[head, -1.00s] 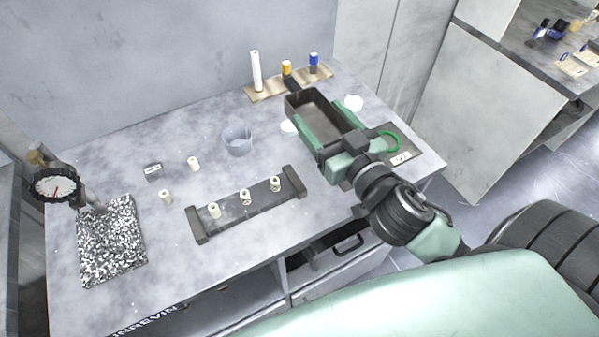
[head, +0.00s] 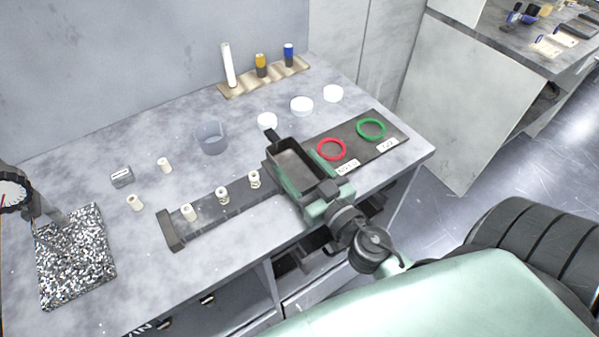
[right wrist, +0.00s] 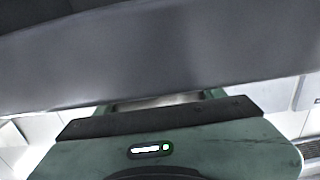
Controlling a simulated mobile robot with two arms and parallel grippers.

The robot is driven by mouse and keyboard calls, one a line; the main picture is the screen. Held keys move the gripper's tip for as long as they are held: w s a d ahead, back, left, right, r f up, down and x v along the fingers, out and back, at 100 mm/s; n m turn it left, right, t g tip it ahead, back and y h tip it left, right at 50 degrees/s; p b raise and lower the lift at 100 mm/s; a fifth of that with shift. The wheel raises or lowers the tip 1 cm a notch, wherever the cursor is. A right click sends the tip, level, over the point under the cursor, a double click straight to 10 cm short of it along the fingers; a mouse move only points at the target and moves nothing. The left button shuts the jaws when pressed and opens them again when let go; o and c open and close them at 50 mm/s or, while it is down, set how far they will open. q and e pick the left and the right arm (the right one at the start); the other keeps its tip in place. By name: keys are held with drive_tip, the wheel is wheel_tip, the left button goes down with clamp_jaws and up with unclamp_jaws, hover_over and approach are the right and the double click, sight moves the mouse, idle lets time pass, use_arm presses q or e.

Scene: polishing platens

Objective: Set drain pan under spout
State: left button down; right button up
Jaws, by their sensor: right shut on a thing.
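The drain pan (head: 291,153) is a dark grey, open rectangular pan with a short tab at its far end. My right gripper (head: 297,174) is shut on the pan, its green fingers along the sides. The pan is over the front right part of the bench, at the right end of the dark rack; I cannot tell its exact height. In the right wrist view the pan's grey wall (right wrist: 170,58) fills the upper part, above the gripper's green body. It looks empty. I cannot make out a spout. My left gripper is not in view.
The dark rack (head: 205,222) with white cylinders is left of the pan. A dark mat (head: 351,153) with a red ring (head: 331,149) and a green ring (head: 371,129) lies to its right. A grey-blue beaker (head: 211,138) and white discs (head: 302,106) stand behind.

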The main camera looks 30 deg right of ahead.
drive_tip(key=shift+f, duration=0.15)
drive_tip(key=shift+f, duration=0.15)
drive_tip(key=o, duration=1.5)
